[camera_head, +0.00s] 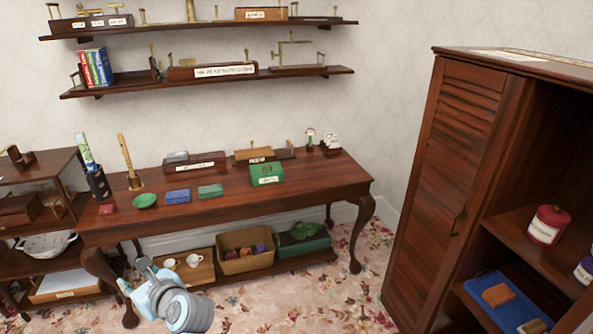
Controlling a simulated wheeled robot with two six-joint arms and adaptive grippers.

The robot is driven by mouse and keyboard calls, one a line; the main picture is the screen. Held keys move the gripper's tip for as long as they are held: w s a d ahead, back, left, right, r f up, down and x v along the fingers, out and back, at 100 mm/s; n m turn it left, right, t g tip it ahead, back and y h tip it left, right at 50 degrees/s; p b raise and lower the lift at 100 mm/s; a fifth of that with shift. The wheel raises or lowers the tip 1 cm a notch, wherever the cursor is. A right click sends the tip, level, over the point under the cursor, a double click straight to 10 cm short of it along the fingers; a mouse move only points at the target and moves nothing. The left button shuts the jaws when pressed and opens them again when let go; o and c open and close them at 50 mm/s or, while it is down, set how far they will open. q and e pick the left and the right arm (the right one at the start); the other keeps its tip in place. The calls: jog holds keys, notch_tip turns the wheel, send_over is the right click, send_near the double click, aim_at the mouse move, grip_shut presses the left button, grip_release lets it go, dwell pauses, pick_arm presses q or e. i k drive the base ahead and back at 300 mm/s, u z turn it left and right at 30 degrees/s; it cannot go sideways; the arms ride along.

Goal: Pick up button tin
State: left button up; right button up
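A red, round, lidded tin (548,224) with a white label stands upright on the upper open shelf of the dark wooden cabinet at the right. Its label is too small to read, so I cannot be sure it is the button tin. My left gripper (132,274) is low at the bottom left, in front of the long table, far from this tin. Its two fingers look spread apart, with nothing between them. My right gripper is not in view.
A purple-and-white container (585,268) is cut off at the right edge near the tin. A blue book-like item (510,300) lies on the shelf below. The cabinet's slatted door (445,190) is left of the open shelves. Flowered carpet (330,295) lies clear between table and cabinet.

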aim_at(544, 232)
jog(key=u, duration=0.35)
jog(key=i, duration=1.2)
jog(key=z, duration=3.75)
jog(key=i, duration=0.5)
